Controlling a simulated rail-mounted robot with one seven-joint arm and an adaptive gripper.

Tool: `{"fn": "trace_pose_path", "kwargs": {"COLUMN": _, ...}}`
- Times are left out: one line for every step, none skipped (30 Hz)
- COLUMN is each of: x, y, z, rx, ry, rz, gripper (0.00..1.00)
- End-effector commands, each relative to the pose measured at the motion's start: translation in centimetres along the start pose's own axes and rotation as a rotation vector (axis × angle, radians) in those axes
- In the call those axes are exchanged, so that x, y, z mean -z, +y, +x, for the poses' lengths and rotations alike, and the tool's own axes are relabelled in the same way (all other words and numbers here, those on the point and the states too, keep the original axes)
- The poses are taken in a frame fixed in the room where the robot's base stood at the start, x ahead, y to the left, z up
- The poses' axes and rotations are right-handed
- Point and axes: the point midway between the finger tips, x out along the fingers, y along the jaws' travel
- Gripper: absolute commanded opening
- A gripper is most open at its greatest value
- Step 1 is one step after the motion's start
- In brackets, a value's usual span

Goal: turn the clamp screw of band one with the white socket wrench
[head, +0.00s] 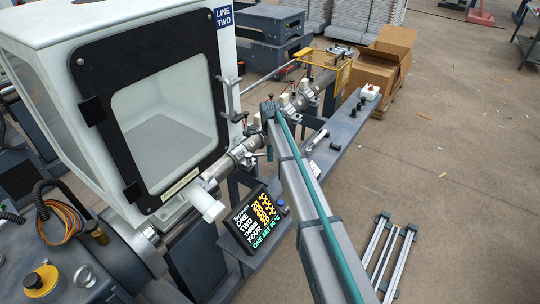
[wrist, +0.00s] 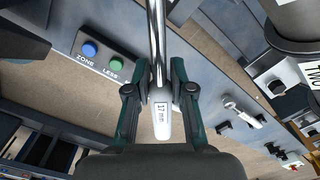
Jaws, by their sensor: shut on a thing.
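My gripper (wrist: 159,88) is shut on the white socket wrench (wrist: 162,120); its pale end reads "17 mm" and its shiny shaft runs up out of the wrist view between the fingers. The wrench's socket end is out of that view. In the head view my arm reaches to the grey extruder barrel (head: 240,153), which carries several clamp bands; my arm's end hides part of it. A barrel part marked "TWO" (wrist: 310,72) shows at the right of the wrist view. I cannot make out band one or its clamp screw.
A bench rail (head: 345,128) runs beside the barrel, with another wrench (head: 317,140) on it, also in the wrist view (wrist: 243,112). A temperature display (head: 257,220) stands below the barrel. The big machine housing (head: 160,110) stands left. Open floor lies right.

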Motion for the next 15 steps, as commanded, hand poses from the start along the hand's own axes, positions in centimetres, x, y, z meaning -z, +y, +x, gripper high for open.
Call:
{"fn": "trace_pose_path", "kwargs": {"x": -0.06, "y": -0.02, "z": -0.14, "rx": 0.001, "ry": -0.001, "rz": 0.0, "gripper": 0.0}}
{"fn": "trace_pose_path", "kwargs": {"x": -0.07, "y": -0.03, "z": -0.19, "rx": 0.001, "ry": -0.001, "rz": 0.0, "gripper": 0.0}}
{"fn": "trace_pose_path", "kwargs": {"x": -0.07, "y": -0.02, "z": -0.27, "rx": 0.001, "ry": -0.001, "rz": 0.0, "gripper": 0.0}}
{"fn": "trace_pose_path", "kwargs": {"x": -0.07, "y": -0.02, "z": -0.34, "rx": 0.001, "ry": -0.001, "rz": 0.0, "gripper": 0.0}}
{"fn": "trace_pose_path", "kwargs": {"x": -0.07, "y": -0.02, "z": -0.39, "rx": 0.001, "ry": -0.001, "rz": 0.0, "gripper": 0.0}}
{"fn": "trace_pose_path", "kwargs": {"x": -0.07, "y": -0.02, "z": -0.45, "rx": 0.001, "ry": -0.001, "rz": 0.001, "gripper": 0.0}}
{"fn": "trace_pose_path", "kwargs": {"x": -0.07, "y": -0.02, "z": -0.48, "rx": 0.001, "ry": -0.001, "rz": 0.001, "gripper": 0.0}}
{"fn": "trace_pose_path", "kwargs": {"x": -0.07, "y": -0.02, "z": -0.49, "rx": 0.001, "ry": -0.001, "rz": 0.001, "gripper": 0.0}}
{"fn": "trace_pose_path", "kwargs": {"x": -0.07, "y": -0.02, "z": -0.48, "rx": 0.001, "ry": -0.001, "rz": 0.001, "gripper": 0.0}}
{"fn": "trace_pose_path", "kwargs": {"x": -0.08, "y": -0.02, "z": -0.47, "rx": 0.001, "ry": -0.001, "rz": 0.001, "gripper": 0.0}}
{"fn": "trace_pose_path", "kwargs": {"x": -0.08, "y": -0.02, "z": -0.46, "rx": 0.0, "ry": -0.001, "rz": 0.001, "gripper": 0.0}}
{"fn": "trace_pose_path", "kwargs": {"x": -0.08, "y": -0.02, "z": -0.46, "rx": 0.0, "ry": -0.001, "rz": 0.001, "gripper": 0.0}}
{"fn": "trace_pose_path", "kwargs": {"x": -0.08, "y": -0.02, "z": -0.46, "rx": 0.0, "ry": -0.001, "rz": 0.001, "gripper": 0.0}}
{"fn": "trace_pose_path", "kwargs": {"x": -0.08, "y": -0.02, "z": -0.46, "rx": 0.0, "ry": -0.001, "rz": 0.001, "gripper": 0.0}}
{"fn": "trace_pose_path", "kwargs": {"x": -0.08, "y": -0.02, "z": -0.47, "rx": 0.0, "ry": -0.001, "rz": 0.001, "gripper": 0.0}}
